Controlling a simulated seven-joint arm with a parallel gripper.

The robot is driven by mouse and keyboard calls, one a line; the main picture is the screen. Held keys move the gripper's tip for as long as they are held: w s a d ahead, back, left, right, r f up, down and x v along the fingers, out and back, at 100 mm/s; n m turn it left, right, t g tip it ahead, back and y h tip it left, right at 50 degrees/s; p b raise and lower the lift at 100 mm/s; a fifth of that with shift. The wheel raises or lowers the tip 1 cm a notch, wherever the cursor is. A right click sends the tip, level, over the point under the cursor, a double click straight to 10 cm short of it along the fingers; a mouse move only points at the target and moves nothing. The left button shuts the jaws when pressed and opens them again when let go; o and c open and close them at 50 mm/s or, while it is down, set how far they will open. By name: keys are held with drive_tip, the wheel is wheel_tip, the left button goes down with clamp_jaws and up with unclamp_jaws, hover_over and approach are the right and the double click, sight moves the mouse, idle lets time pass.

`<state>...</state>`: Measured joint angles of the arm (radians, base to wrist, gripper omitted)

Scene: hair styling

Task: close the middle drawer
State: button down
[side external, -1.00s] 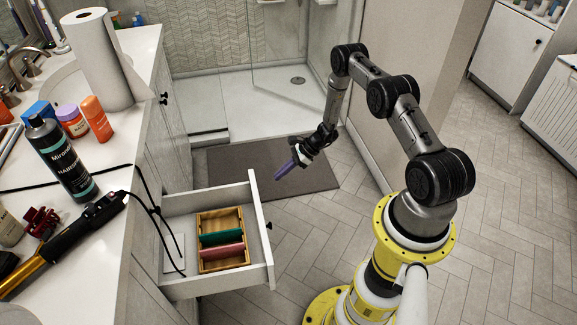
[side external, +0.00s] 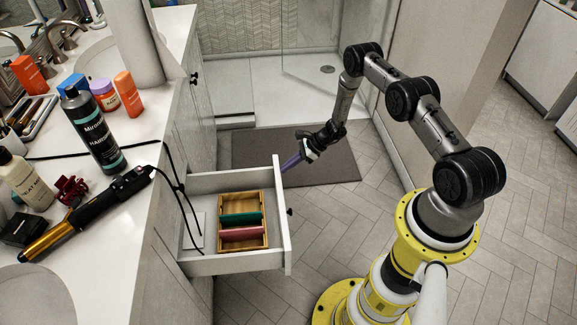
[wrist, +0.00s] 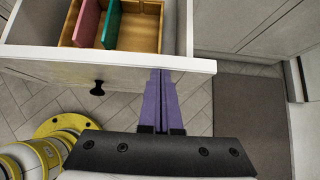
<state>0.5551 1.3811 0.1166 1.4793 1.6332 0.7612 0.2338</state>
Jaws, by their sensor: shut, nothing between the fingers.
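The open drawer (side external: 283,215) sticks out from the white vanity cabinet. It has a white front with a small dark knob, which shows below the front's top edge in the wrist view (wrist: 97,88). My gripper (side external: 286,167) has purple fingers, closed together and empty, at the far end of the drawer front on its outer side. In the wrist view, the fingers (wrist: 161,78) point at the drawer front (wrist: 110,62), right of the knob. Their tips are close to the front; I cannot tell whether they touch it.
A wooden box (side external: 243,244) with green and red items lies in the drawer. A grey mat (side external: 330,165) and clear tiled floor lie beyond.

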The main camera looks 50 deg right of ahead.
hover_over(218, 172)
drive_tip(key=s+a, duration=0.1)
drive_tip(key=a, duration=0.5)
drive_tip(key=shift+s+d, duration=0.1)
idle(0.3)
drive_tip(key=s+d+f+v, duration=0.1)
drive_tip(key=f+v, duration=0.1)
drive_tip(key=v, duration=1.1)
drive_tip(key=s+a, duration=0.8)
drive_tip(key=s, duration=0.1)
drive_tip(key=w+a+r+x, duration=0.1)
drive_tip(key=r+x, duration=0.1)
drive_tip(key=x, duration=1.1)
drive_tip(key=shift+a, duration=0.4)
